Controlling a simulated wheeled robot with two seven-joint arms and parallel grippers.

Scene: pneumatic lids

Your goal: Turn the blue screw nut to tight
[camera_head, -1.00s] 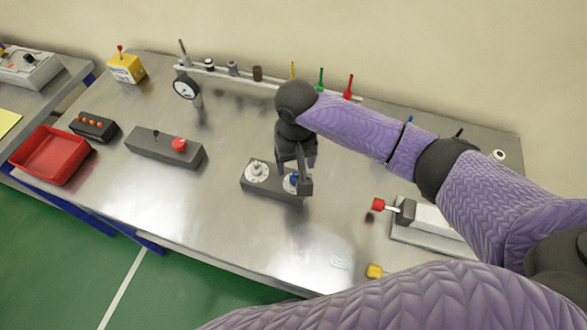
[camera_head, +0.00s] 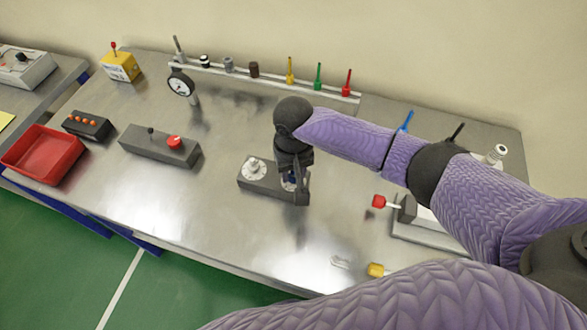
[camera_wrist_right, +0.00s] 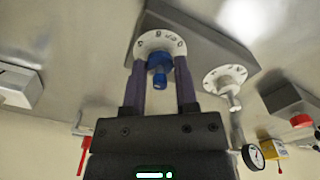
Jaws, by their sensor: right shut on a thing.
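The blue screw nut (camera_wrist_right: 158,65) sits on a white dial with dark marks (camera_wrist_right: 160,39) on a grey block. The block (camera_head: 273,188) stands on the metal table in the head view. My right gripper (camera_wrist_right: 160,70) is shut on the blue nut, with one finger on each side of it. In the head view my right gripper (camera_head: 296,185) comes down over the block's right end and mostly hides the blue nut (camera_head: 288,181). A white nut on a second dial (camera_head: 254,168) is on the block's left end. My left gripper is not in view.
A grey box with a red button (camera_head: 174,142) and a red tray (camera_head: 42,155) are at the left. A rack with coloured tools (camera_head: 270,80) runs along the back. A red-knobbed lever (camera_head: 379,201) stands to the right.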

